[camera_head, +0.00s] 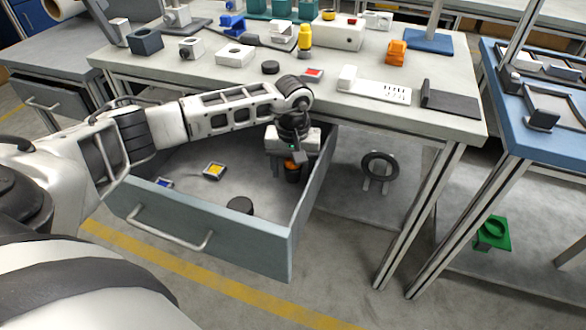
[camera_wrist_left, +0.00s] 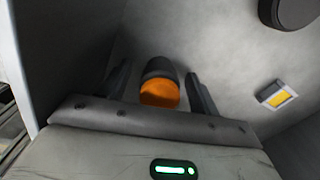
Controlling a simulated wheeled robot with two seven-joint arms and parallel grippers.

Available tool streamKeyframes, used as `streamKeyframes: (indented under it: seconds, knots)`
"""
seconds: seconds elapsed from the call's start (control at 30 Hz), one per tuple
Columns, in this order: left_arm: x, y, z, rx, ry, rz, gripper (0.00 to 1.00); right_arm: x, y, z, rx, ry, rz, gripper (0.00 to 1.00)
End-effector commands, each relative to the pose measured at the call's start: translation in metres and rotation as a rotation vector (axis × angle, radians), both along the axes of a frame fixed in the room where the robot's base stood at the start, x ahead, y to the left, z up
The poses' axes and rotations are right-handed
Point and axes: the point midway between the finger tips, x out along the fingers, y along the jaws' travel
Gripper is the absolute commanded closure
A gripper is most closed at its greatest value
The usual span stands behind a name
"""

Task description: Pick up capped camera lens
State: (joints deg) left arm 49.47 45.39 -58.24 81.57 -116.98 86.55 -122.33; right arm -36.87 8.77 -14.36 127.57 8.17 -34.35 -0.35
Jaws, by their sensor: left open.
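The capped camera lens, a dark cylinder with an orange end, sits in the open drawer near its back right corner; it shows in the head view (camera_head: 292,172) and the wrist view (camera_wrist_left: 160,90). My left gripper (camera_head: 287,164) points down over it, and the gripper hides part of it in the head view. In the left wrist view the two dark fingers of my left gripper (camera_wrist_left: 159,88) stand apart, one on each side of the lens, with a visible gap to each. My right gripper is not in view.
The drawer (camera_head: 205,233) also holds a dark disc (camera_head: 240,205), a yellow-centred square piece (camera_head: 214,171) and a blue one (camera_head: 164,183). The drawer's right wall (camera_head: 312,195) is close to the gripper. The workbench (camera_head: 330,112) above carries several items.

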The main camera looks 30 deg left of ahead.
Motion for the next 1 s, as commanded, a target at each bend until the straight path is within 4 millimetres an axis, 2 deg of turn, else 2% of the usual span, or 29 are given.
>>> streamKeyframes:
  seconds: [0.1,0.27,0.3,0.67,0.77,0.9,1.0]
  knots:
    - [0.000,0.000,0.001,-0.001,0.000,0.000,0.40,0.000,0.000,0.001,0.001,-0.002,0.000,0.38]
    - [0.000,0.000,0.001,0.000,0.000,0.000,0.85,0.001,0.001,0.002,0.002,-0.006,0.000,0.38]
    - [0.000,0.000,0.001,0.000,0.000,0.000,0.87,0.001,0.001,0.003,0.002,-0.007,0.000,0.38]
    - [0.000,0.000,0.006,0.000,-0.001,0.000,0.87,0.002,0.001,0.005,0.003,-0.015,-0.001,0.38]
    - [0.001,0.000,0.014,-0.001,-0.003,-0.001,0.87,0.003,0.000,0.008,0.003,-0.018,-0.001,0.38]
    - [0.001,0.000,0.036,0.000,-0.004,-0.001,0.87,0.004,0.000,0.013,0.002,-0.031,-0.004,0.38]
    - [-0.014,0.012,0.055,0.003,-0.004,0.001,0.87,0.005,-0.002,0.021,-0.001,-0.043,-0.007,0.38]
